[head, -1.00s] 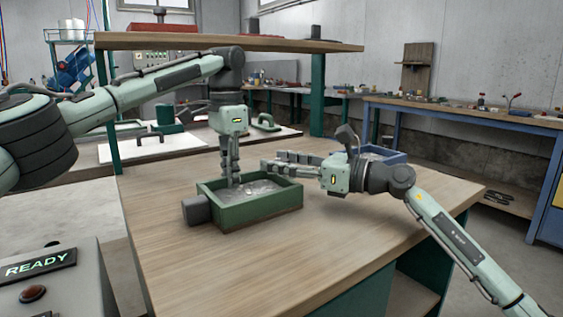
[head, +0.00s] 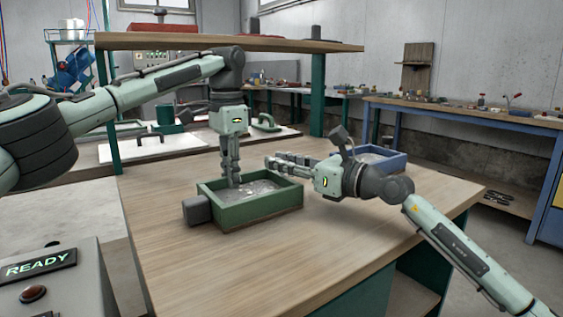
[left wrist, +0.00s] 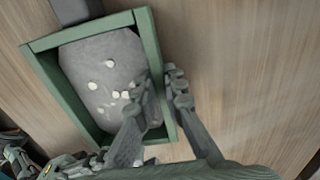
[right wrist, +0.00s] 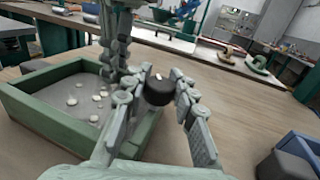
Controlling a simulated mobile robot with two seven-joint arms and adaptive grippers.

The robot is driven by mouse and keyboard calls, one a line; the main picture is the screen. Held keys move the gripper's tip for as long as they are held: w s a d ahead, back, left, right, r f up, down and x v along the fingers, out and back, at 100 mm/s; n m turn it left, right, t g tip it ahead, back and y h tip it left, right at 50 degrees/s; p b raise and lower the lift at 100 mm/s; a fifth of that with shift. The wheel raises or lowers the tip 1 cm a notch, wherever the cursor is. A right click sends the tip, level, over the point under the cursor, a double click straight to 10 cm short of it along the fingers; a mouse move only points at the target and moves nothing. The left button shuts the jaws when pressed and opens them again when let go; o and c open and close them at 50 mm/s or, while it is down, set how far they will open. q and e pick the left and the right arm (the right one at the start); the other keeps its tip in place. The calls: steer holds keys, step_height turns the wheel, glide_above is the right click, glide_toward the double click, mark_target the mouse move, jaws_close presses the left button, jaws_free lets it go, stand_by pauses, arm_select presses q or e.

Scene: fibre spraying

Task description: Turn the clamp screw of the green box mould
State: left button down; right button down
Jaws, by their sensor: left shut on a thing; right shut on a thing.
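The green box mould (head: 262,212) sits on the wooden table, filled with a grey mass dotted with pale lumps. My left gripper (head: 231,182) points down at its back wall. In the left wrist view its fingers straddle the wall of the mould (left wrist: 47,75), one inside and one outside, and are shut on it. My right gripper (head: 270,162) reaches in from the right behind the mould. In the right wrist view its fingers are shut around the black clamp screw knob (right wrist: 158,90), which has a white mark on top. The knob is hidden in the head view.
A grey block (head: 196,210) is at the mould's left end. A blue box (head: 392,163) stands behind my right wrist. A shelf board (head: 225,42) runs above the table's back edge. The front of the table is clear.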

steer(key=shift+s+a+f+m+t+h, duration=0.1)
steer(key=shift+a+m+t+h, duration=0.05)
steer(key=shift+m+t+h, duration=0.65)
steer(key=shift+s+a+m+t+h, duration=0.1)
steer(key=shift+a+m+t+h, duration=0.05)
steer(key=shift+m+t+h, duration=0.6)
steer(key=shift+w+d+m+t+h, duration=0.1)
steer(key=shift+d+m+t+h, duration=0.15)
steer(key=shift+m+h, duration=0.25)
steer(key=c, duration=1.2)
jaws_free()
steer(key=shift+d, duration=0.1)
steer(key=v, duration=1.2)
